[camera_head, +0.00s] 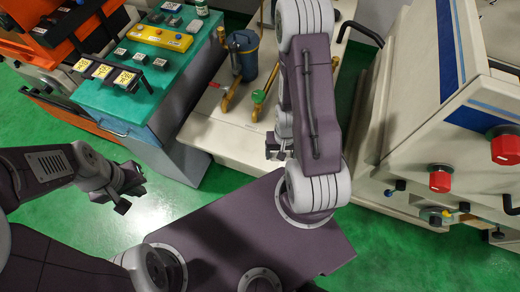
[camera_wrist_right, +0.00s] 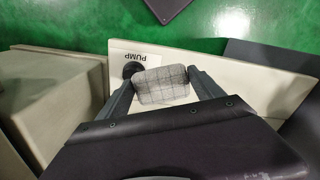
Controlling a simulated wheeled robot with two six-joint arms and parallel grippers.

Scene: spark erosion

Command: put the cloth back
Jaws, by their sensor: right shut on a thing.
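The cloth (camera_wrist_right: 160,90) is a small grey checked piece in the right wrist view. My right gripper (camera_wrist_right: 166,80) is shut on it, with a dark finger at each side of the cloth. In the head view the cloth cannot be made out, and my right arm hides most of that area. My left gripper (camera_head: 113,202) is in the head view at the lower left, over the green floor. Its fingers are apart and nothing is between them.
In the right wrist view, a pale panel with a PUMP label (camera_wrist_right: 143,62) and a black knob (camera_wrist_right: 132,70) lies behind the cloth. A teal-topped bench (camera_head: 120,100) stands at upper left. A machine with red knobs (camera_head: 440,180) stands at right. Green floor is clear at left.

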